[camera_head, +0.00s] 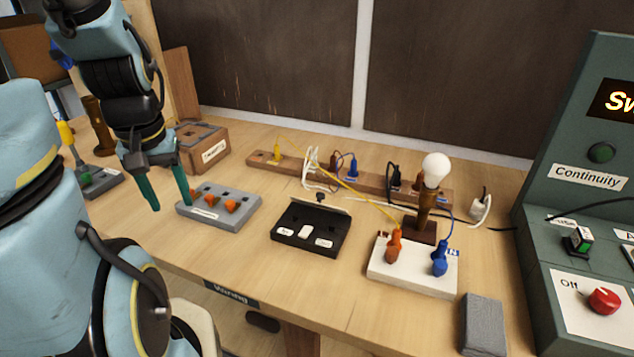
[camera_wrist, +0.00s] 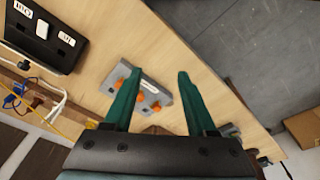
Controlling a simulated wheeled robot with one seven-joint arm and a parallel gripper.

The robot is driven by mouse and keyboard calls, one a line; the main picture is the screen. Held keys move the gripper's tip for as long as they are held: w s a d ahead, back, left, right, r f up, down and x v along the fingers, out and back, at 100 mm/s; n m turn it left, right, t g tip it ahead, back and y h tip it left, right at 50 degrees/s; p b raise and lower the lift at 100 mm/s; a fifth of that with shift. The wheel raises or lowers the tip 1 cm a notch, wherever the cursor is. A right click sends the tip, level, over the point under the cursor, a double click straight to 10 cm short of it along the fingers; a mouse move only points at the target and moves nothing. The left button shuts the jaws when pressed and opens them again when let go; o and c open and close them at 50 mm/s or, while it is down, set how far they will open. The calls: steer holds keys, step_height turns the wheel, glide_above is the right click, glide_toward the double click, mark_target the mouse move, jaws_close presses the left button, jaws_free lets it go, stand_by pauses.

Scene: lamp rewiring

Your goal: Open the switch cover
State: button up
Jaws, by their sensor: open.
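The black switch box (camera_head: 299,240) lies on the workbench, right of the grey block. Its top shows a small white rocker between two white labels, and a thin raised edge runs along its back. I cannot tell whether that edge is a lid. In the wrist view the box (camera_wrist: 38,55) is at the upper left, with its rocker and labels facing up. My gripper (camera_head: 172,201) is open and empty, with green fingers pointing down near the left end of the grey block. It also shows in the wrist view (camera_wrist: 160,75), apart from the switch box.
The grey block (camera_head: 243,212) with orange connectors lies between my gripper and the switch box. A white socket board (camera_head: 410,278) with orange and blue plugs, a bulb lamp (camera_head: 435,168) and a wooden cable strip (camera_head: 290,165) stand nearby. The teal Continuity panel (camera_head: 575,130) is at the right.

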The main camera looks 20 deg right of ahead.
steer(key=shift+w+d+b, duration=0.85)
steer(key=shift+w+d, duration=0.05)
steer(key=shift+d, duration=0.3)
steer(key=m+y+b, duration=0.2)
steer(key=m+b, duration=0.4)
steer(key=b, duration=1.1)
glide_toward(321, 193)
steer(key=x, duration=0.9)
steer(key=shift+w+d, duration=0.2)
steer(key=shift+w, duration=0.2)
steer(key=shift+c, duration=0.2)
jaws_close()
